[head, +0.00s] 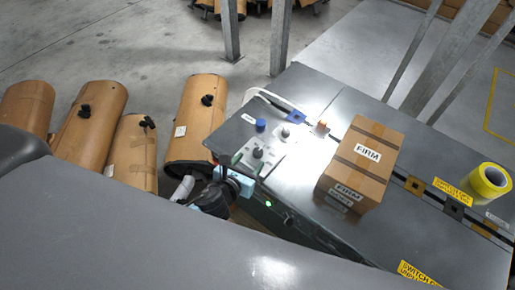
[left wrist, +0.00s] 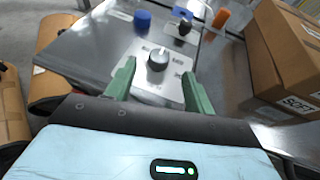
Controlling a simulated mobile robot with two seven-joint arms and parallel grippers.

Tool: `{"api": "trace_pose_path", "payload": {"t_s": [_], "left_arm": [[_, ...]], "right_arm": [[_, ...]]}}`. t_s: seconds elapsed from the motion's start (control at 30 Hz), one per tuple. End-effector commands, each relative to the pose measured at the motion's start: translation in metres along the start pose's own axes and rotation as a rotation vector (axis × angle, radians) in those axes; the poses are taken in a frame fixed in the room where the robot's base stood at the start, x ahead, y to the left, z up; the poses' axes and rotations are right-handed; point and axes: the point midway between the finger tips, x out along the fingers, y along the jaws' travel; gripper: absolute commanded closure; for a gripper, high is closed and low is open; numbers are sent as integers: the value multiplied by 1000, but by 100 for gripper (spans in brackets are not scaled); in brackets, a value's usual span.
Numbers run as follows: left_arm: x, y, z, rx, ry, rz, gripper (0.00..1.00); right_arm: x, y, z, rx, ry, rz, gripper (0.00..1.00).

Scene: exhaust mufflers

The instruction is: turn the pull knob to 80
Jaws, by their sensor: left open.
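A dark round knob (head: 258,152) stands on a pale labelled plate (left wrist: 145,88) at the near left end of the grey workbench. In the left wrist view the same knob (left wrist: 158,60) has a light mark on its top; the printing around it is too small to read. My left gripper (head: 253,163) is open, with one green finger on either side of the knob in the wrist view and a visible gap to each. I cannot tell whether the fingertips reach the knob's height. A second dark knob (left wrist: 184,28) stands on another plate behind. My right gripper is not in view.
A blue cap (head: 260,125) and an orange piece (head: 321,127) stand near the plates. A cardboard box (head: 362,165) stands to the right, and a yellow tape roll (head: 487,181) lies farther right. Brown mufflers (head: 195,120) lie left of the bench. Metal posts rise behind.

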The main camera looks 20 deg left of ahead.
Motion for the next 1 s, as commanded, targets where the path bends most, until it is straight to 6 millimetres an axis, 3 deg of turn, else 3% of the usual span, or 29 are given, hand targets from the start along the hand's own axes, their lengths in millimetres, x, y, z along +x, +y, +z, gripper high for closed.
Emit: {"api": "trace_pose_path", "payload": {"t_s": [0.5,0.9,1.0], "left_arm": [[67,0,-2,-5,2,0,46],[74,0,0,-4,0,-1,46],[74,0,0,-4,0,-1,58]], "right_arm": [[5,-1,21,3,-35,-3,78],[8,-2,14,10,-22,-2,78],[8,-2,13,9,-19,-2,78]]}}
